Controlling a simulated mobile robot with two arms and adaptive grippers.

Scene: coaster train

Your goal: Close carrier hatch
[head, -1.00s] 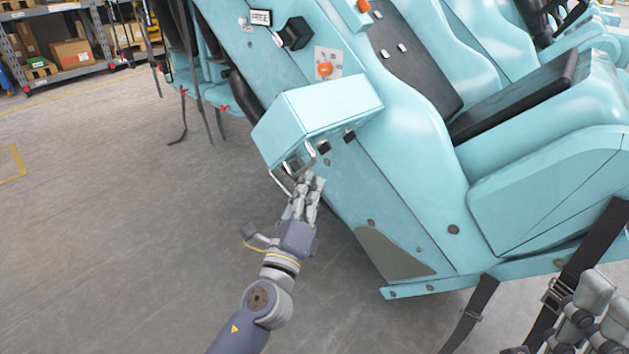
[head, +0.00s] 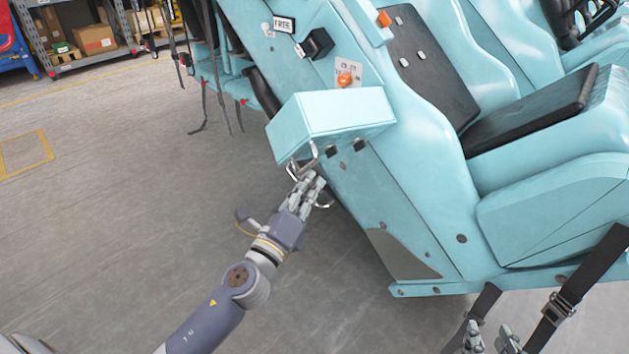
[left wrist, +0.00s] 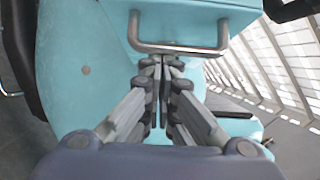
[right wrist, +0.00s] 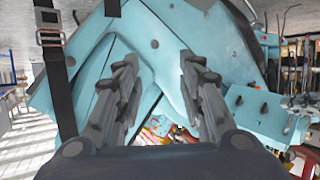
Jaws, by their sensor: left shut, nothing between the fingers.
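The light-blue carrier (head: 420,200) fills the right of the head view. Its hatch (head: 335,110) is a box-like blue panel sticking out from the carrier's side. A metal bar handle (left wrist: 180,48) is on the hatch and crosses the top of the left wrist view. My left gripper (head: 314,182) is by the hatch's lower edge. In the left wrist view its fingers (left wrist: 163,62) are together and empty, with their tips just below the handle; I cannot tell whether they touch it. My right gripper (right wrist: 155,62) is open and empty, beside the carrier's lower edge.
Dark straps (head: 585,275) hang from the carrier near my right gripper. An orange knob (head: 344,79) and a black block (head: 317,43) sit above the hatch. Shelving with boxes (head: 90,38) stands far back left. The floor at left is clear.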

